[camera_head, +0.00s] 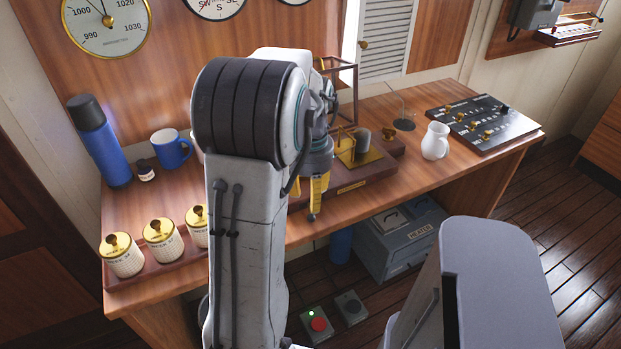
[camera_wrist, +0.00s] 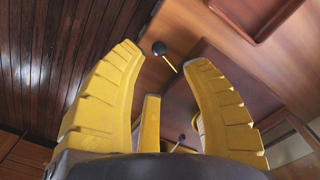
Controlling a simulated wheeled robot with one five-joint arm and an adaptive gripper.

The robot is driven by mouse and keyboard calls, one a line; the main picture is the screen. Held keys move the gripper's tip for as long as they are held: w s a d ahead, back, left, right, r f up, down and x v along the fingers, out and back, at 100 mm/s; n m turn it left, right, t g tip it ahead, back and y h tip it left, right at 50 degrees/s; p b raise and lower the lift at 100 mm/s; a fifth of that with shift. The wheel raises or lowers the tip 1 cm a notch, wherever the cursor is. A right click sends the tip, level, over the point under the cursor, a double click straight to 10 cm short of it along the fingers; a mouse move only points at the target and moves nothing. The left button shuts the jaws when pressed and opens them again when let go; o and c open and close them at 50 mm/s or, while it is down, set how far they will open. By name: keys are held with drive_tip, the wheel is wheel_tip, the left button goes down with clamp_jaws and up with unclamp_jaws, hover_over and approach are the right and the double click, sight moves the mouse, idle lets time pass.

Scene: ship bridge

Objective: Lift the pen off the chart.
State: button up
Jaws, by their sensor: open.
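A recorder-like instrument stands on a wooden base (camera_head: 365,187) on the desk, with a grey drum (camera_head: 363,143) and brass parts (camera_head: 345,152). Its glazed-looking frame (camera_head: 345,75) rises behind, partly hidden by my arm. I cannot make out the pen or the chart clearly. My gripper (camera_head: 316,195) is at the front left edge of this base, pointing down. In the wrist view my gripper (camera_wrist: 168,62) is open, its yellow fingers apart. A black ball knob on a thin brass rod (camera_wrist: 159,48) shows between the fingertips; contact cannot be told. A smaller dark knob (camera_wrist: 181,137) shows lower down.
Lidded jars (camera_head: 163,241) stand in a tray at left, with a blue flask (camera_head: 98,140) and blue mug (camera_head: 171,148) behind. A white jug (camera_head: 435,141) and black control panel (camera_head: 485,123) are at right. A grey case (camera_head: 403,245) sits under the desk.

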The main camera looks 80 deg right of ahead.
sight(311, 214)
drive_tip(key=shift+r, duration=2.35)
drive_tip(key=shift+d, duration=0.1)
drive_tip(key=a+f, duration=0.5)
drive_tip(key=w+a+r+n+t, duration=0.1)
drive_tip(key=w+a+n, duration=0.4)
drive_tip(key=a, duration=0.5)
drive_tip(key=w+a+r+n+t, duration=0.1)
drive_tip(key=w+a+r+n, duration=0.2)
drive_tip(key=w+a+n, duration=0.3)
drive_tip(key=w+a+r+n+t, duration=0.1)
drive_tip(key=w+a+n, duration=0.4)
drive_tip(key=a, duration=1)
drive_tip(key=shift+w+a+r+n, duration=0.4)
drive_tip(key=shift+n, duration=0.7)
